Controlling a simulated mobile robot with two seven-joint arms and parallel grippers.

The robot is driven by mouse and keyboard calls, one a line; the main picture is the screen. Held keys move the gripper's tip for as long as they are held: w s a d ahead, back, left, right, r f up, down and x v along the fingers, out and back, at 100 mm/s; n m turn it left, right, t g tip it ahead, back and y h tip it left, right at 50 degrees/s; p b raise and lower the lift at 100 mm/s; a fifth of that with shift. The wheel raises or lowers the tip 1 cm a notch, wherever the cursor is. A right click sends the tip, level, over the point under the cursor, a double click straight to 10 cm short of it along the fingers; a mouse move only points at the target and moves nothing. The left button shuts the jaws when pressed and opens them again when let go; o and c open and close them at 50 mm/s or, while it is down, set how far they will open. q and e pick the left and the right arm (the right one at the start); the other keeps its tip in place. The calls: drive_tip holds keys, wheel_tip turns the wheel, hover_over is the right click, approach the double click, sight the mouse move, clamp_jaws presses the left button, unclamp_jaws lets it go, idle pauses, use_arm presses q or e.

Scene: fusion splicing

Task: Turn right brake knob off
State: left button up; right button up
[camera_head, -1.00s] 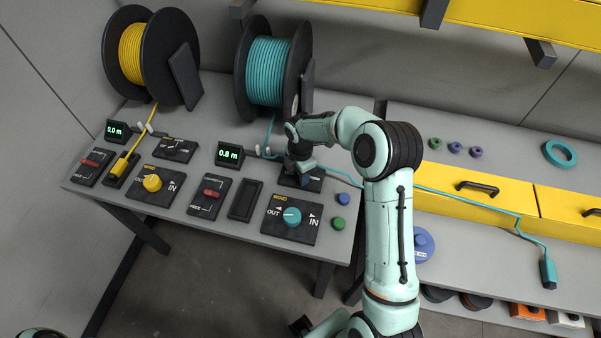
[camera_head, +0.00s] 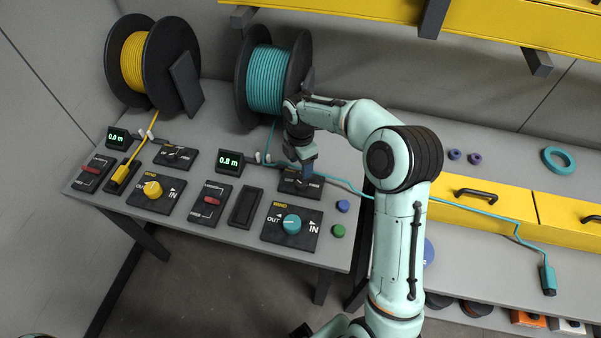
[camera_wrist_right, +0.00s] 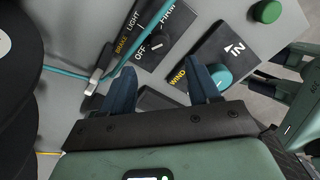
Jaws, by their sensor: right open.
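The right brake panel (camera_head: 301,184) is a black plate on the grey bench below the teal reel. In the right wrist view its small black brake knob (camera_wrist_right: 160,42) stands among the words OFF, LIGHT and FIRM. A pale mark on the knob lies at the side near OFF. My right gripper (camera_head: 303,165) is just above this panel and hides part of it. In the right wrist view my right gripper (camera_wrist_right: 163,80) is open and empty, with its blue fingers apart. The knob lies beyond the gap between the fingertips, clear of both.
The wind panel with a teal knob (camera_head: 291,224) is in front of the brake panel. A teal cable (camera_head: 345,186) runs past the panel to the right. The teal reel (camera_head: 268,80) stands behind. Blue (camera_head: 343,206) and green (camera_head: 338,231) buttons are at the right.

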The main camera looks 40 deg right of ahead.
wheel_tip(320, 180, up, 4)
drive_tip(key=shift+r, duration=0.1)
idle(0.7)
